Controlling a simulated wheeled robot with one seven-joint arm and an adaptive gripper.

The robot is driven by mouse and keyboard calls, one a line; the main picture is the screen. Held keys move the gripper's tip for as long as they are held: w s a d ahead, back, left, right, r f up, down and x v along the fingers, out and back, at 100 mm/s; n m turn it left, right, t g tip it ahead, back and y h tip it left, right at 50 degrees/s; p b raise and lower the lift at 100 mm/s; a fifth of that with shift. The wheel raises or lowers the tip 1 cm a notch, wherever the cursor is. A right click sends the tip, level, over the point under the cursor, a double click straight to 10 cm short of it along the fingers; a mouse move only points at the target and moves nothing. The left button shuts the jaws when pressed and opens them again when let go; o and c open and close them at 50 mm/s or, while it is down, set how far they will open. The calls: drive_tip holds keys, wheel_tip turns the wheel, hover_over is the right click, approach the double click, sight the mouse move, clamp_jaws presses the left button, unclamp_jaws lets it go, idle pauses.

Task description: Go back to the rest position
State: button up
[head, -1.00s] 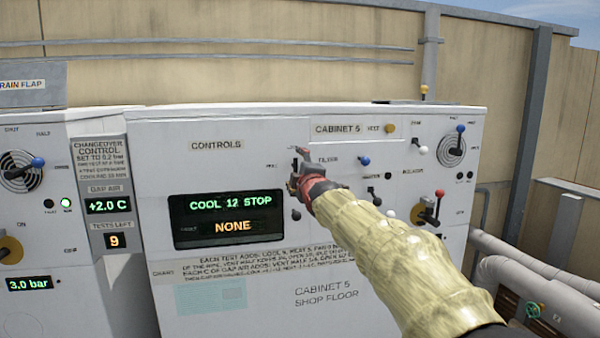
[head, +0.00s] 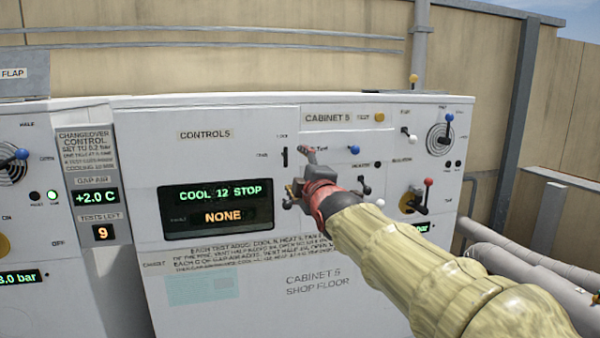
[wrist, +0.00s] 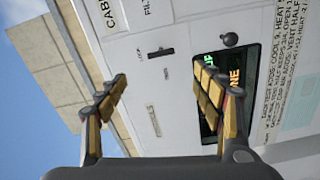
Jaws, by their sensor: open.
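My gripper (head: 298,175) reaches from the lower right in front of the Cabinet 5 control panel in the head view. In the wrist view my gripper (wrist: 162,92) is open, with its two padded fingers apart and nothing between them. The cabinet (head: 330,262) face lies beyond the fingers, with a small slotted lever (wrist: 160,52) and part of the lit display (wrist: 205,125) in view. My arm hides part of the panel's right side in the head view. I cannot tell whether a fingertip touches the panel.
The display (head: 217,211) reads "COOL 12 STOP" and "NONE". A blue-knobbed lever (head: 353,150), a red-knobbed lever (head: 427,183) and a white knob (head: 405,131) sit right of my gripper. Thick pipes (head: 520,255) run at the lower right. A wall (head: 200,65) stands behind.

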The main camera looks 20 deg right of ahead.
drive_tip(key=shift+s, duration=0.4)
drive_tip(key=s+f+m+g, duration=0.3)
drive_tip(key=s+f+m, duration=0.2)
drive_tip(key=f, duration=0.5)
drive_tip(key=s+f+m+g, duration=0.4)
drive_tip(key=f, duration=0.6)
drive_tip(key=s+f+m+g, duration=0.1)
drive_tip(key=s+f, duration=0.3)
drive_tip(key=s, duration=0.6)
drive_tip(key=s+f+m+g, duration=0.2)
drive_tip(key=s+f, duration=0.3)
drive_tip(key=s, duration=0.5)
drive_tip(key=s+f+m+g, duration=0.2)
drive_tip(key=s+f+m, duration=0.2)
drive_tip(key=s, duration=0.7)
drive_tip(key=shift+f+b, duration=0.35)
drive_tip(key=shift+f, duration=0.05)
